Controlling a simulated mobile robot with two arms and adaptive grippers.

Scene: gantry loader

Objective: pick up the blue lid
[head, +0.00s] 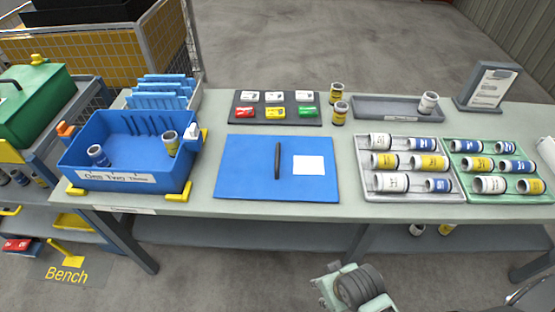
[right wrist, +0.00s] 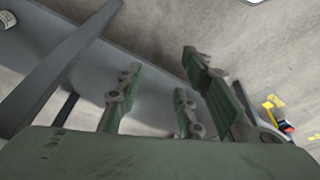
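The blue lid (head: 250,180) is a flat blue panel lying on the bench top, left of the middle. It carries a dark bar-shaped handle (head: 277,160) and a white label (head: 308,165). My right gripper (head: 350,286) is low at the bottom of the head view, in front of the bench and apart from the lid. In the right wrist view its fingers (right wrist: 160,88) are spread with nothing between them, and the lid does not show there. My left gripper is in neither view.
An open blue crate (head: 125,178) holding two jars stands left of the lid. A dark tray of coloured boxes (head: 275,121) lies behind it. A grey tray (head: 412,197) and a green tray (head: 500,199) of jars stand to the right. Bare bench top lies around the lid.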

